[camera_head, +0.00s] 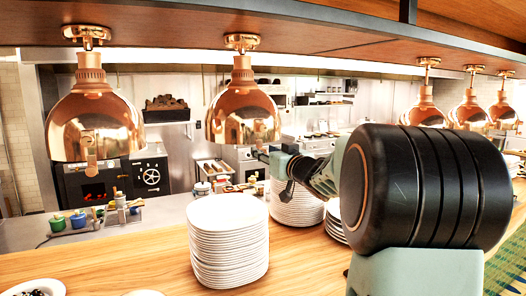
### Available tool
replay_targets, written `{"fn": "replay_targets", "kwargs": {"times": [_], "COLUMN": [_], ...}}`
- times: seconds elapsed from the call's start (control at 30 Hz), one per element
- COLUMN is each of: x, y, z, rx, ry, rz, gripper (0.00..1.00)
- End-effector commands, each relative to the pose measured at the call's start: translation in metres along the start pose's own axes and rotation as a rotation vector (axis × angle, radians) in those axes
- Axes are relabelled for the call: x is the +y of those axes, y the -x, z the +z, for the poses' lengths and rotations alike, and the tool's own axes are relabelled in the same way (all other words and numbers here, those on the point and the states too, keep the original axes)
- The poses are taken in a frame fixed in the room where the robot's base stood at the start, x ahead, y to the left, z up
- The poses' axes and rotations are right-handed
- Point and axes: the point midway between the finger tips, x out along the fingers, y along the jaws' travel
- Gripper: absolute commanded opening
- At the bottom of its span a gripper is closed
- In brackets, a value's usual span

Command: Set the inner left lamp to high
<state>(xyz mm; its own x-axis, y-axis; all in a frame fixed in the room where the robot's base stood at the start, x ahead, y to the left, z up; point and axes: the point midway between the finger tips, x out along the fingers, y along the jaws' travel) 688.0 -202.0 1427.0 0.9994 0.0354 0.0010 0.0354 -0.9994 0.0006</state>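Copper heat lamps hang in a row under the wooden shelf. The second lamp from the left (242,108), which I take for the inner left lamp, is a shiny bell on a short stem. The leftmost lamp (95,120) hangs nearer, with a small copper tab (92,150) at its lower front. My arm reaches in from the lower right, and my gripper (268,155) is at the second lamp's lower right rim. I cannot tell whether it touches the lamp. Its fingers are small and partly hidden, and the second lamp's control is not clear.
A tall stack of white plates (228,245) stands on the wooden counter below the second lamp. Another plate stack (296,205) is behind it, close under my arm. Several more copper lamps (470,110) hang at right. The shelf edge runs above.

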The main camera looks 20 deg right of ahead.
Motion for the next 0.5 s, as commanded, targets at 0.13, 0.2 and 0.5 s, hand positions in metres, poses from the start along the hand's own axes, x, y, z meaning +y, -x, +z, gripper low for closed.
{"fn": "replay_targets", "kwargs": {"times": [0.13,0.2,0.5], "x": [0.001,0.001,0.001], "y": [0.031,0.046,0.091], "z": [-0.001,-0.001,-0.001], "rx": [0.000,0.001,0.002], "ry": [0.002,0.001,0.002], "rz": [0.004,0.004,0.002], "gripper": [0.35,0.35,0.35]}}
